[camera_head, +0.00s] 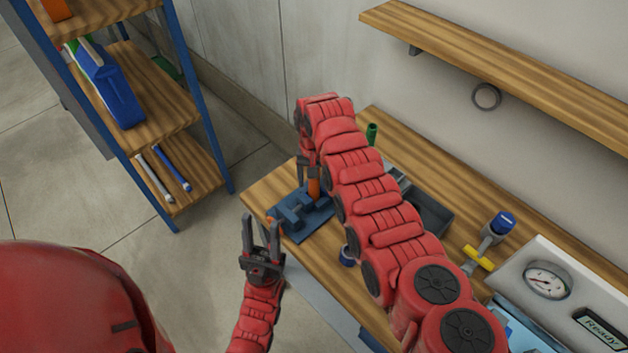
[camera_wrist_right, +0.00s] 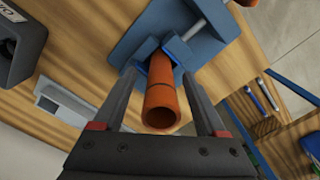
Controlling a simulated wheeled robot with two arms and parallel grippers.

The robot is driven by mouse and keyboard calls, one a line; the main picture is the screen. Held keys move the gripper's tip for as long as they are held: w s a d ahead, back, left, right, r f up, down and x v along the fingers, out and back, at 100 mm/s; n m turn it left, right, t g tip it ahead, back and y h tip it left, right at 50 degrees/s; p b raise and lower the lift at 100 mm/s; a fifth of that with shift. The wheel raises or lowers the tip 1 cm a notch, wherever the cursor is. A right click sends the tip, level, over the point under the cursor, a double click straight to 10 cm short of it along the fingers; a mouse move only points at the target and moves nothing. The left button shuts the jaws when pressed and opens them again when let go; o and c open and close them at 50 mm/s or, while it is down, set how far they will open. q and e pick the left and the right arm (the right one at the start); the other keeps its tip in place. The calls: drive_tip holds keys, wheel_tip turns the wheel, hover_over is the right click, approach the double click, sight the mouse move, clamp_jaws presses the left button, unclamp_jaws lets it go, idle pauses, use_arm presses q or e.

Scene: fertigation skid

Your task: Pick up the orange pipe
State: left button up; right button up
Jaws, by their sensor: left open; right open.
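The orange pipe (camera_wrist_right: 162,95) stands in a blue holder (camera_wrist_right: 205,30) on the bench, its open end facing the right wrist camera. In the head view the pipe (camera_head: 314,186) shows as a short orange piece, partly hidden by my right arm, above the blue holder (camera_head: 305,222). My right gripper (camera_wrist_right: 160,92) is open, with one finger on each side of the pipe; I cannot tell whether they touch it. My left gripper (camera_head: 262,228) is open and empty, in front of the bench's left end.
A grey tray (camera_head: 436,217) and a green cylinder (camera_head: 371,133) are behind my right arm. A valve with a blue cap (camera_head: 497,228) and a gauge panel (camera_head: 546,282) stand to the right. A shelf rack (camera_head: 212,135) is at left; a wall shelf (camera_head: 490,62) hangs above the bench.

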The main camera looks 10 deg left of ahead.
drive_tip(key=shift+f, duration=0.25)
clamp_jaws()
drive_tip(key=shift+r, duration=0.15)
